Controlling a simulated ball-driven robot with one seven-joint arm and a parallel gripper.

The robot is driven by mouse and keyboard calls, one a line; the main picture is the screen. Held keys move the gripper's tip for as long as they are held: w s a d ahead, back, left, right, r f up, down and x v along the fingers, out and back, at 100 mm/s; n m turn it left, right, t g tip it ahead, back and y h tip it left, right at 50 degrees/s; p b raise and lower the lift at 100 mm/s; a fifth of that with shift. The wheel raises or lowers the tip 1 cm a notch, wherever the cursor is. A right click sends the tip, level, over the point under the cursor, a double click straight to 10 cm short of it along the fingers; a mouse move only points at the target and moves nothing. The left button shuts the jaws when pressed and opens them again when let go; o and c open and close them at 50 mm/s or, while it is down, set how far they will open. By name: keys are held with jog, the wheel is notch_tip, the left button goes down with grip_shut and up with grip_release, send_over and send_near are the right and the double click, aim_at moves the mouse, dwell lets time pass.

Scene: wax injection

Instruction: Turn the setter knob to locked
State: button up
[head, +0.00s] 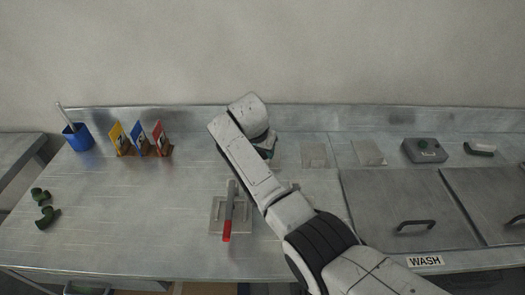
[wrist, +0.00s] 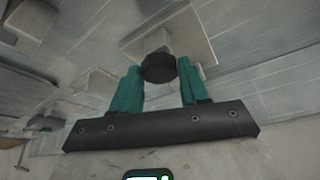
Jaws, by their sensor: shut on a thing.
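The setter knob (wrist: 159,66) is a dark round cap in the wrist view, in front of a pale grey plate or block. My gripper (wrist: 160,78) has its two teal fingers on either side of it, shut on it. No pointer or mark on the knob can be made out, so its setting cannot be told. In the head view my gripper (head: 267,152) shows only as a bit of teal and black beyond my white arm. The knob is hidden there behind the arm.
A red-handled lever (head: 228,225) on a square plate stands close left of my arm. Three coloured cards (head: 140,138) and a blue cup (head: 78,138) stand at the back left. Green pieces (head: 47,217) lie far left. A grey button box (head: 424,151) stands back right, behind the lidded wash basins (head: 400,200).

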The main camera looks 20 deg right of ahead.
jog(key=o, duration=1)
jog(key=shift+o, duration=0.2)
jog(key=shift+r, duration=0.1)
jog(key=v, duration=1)
jog(key=shift+r+b, duration=0.3)
jog(key=shift+b, duration=0.05)
jog(key=shift+s, duration=0.1)
